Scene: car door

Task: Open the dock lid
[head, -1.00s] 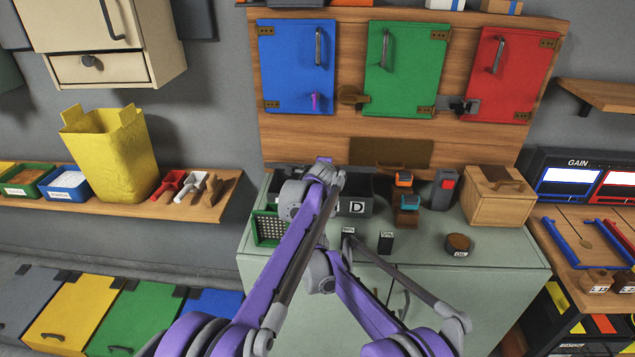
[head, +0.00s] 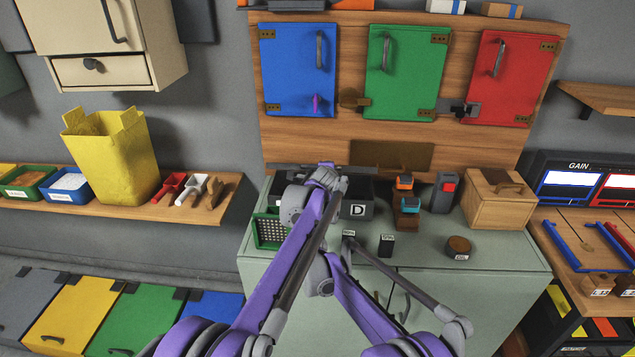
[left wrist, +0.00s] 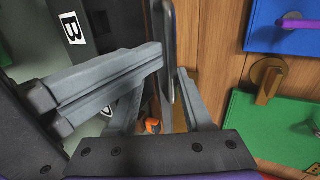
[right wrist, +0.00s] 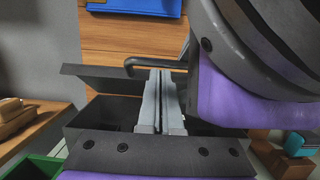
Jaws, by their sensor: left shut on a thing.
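The dock is a dark grey box marked D (head: 362,211) on the pale green cabinet top, partly hidden by my left arm. In the right wrist view its dark lid (right wrist: 95,79) stands tilted up above the open box. A dark bar handle (right wrist: 133,66) shows at the lid. My left gripper (head: 330,178) is at the lid; in the left wrist view (left wrist: 171,65) its fingers are on either side of the dark handle (left wrist: 166,35). My right gripper (right wrist: 160,75) has its fingers together, in front of the box; in the head view its fingertips are hidden.
A green perforated basket (head: 268,231) sits left of the box. A wooden panel with blue, green and red doors (head: 400,75) rises behind.

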